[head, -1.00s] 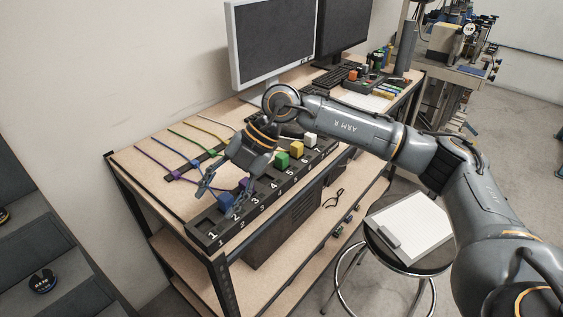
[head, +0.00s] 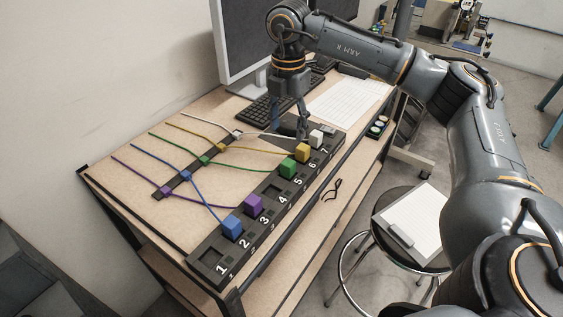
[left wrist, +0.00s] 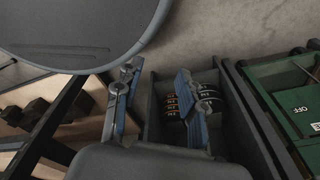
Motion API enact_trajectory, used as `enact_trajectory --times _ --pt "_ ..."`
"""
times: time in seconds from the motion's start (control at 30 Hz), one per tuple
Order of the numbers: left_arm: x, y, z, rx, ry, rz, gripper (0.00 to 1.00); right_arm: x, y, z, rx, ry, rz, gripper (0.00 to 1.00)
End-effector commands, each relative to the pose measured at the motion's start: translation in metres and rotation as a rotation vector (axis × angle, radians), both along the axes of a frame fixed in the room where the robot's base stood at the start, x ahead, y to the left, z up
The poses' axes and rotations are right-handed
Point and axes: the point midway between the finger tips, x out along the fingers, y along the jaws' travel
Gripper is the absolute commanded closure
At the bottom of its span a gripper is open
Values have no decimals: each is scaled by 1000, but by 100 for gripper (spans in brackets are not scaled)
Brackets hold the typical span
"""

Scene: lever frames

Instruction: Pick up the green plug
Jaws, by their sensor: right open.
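The green plug (head: 288,168) sits in the black numbered strip (head: 207,267) beside number 5. A green cable runs left from it to a small dark bar on the tabletop. My right gripper (head: 289,126) is open, pointing down, behind and above the strip near the yellow and white plugs. It is apart from the green plug, and nothing shows between its fingers. My left gripper (left wrist: 155,76) shows only in the left wrist view, with its fingers apart and empty, away from the plugs.
Blue (head: 232,227), purple (head: 252,205), yellow (head: 303,152) and white (head: 316,137) plugs share the strip. A monitor (head: 240,40) and keyboard (head: 262,108) stand behind. In the left wrist view, a grey bin (left wrist: 240,130) holds dark rings; a green box (left wrist: 290,100) stands right.

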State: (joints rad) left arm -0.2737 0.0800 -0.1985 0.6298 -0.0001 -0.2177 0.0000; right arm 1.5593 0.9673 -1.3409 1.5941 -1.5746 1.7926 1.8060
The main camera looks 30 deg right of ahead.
Motion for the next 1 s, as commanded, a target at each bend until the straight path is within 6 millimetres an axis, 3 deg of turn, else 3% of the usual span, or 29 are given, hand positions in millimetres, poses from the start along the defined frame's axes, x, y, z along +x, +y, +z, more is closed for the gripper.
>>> enact_trajectory --times 0.2,0.33,0.47,0.7,0.83,1.0 --pt "-38 2 9 4 54 -1 60 -2 0 -43 0 5 2 45" --pt "-49 2 11 5 71 -2 60 -1 1 -61 2 3 2 45" --pt "-44 2 13 5 63 -2 60 -1 1 -69 2 1 2 45" --pt "-15 0 36 0 18 -2 60 -3 0 -97 0 4 2 45" --pt "-15 0 38 0 18 -2 60 -2 0 -115 2 2 1 45" --pt "-23 0 37 1 32 -2 60 -2 0 -121 3 0 2 45"
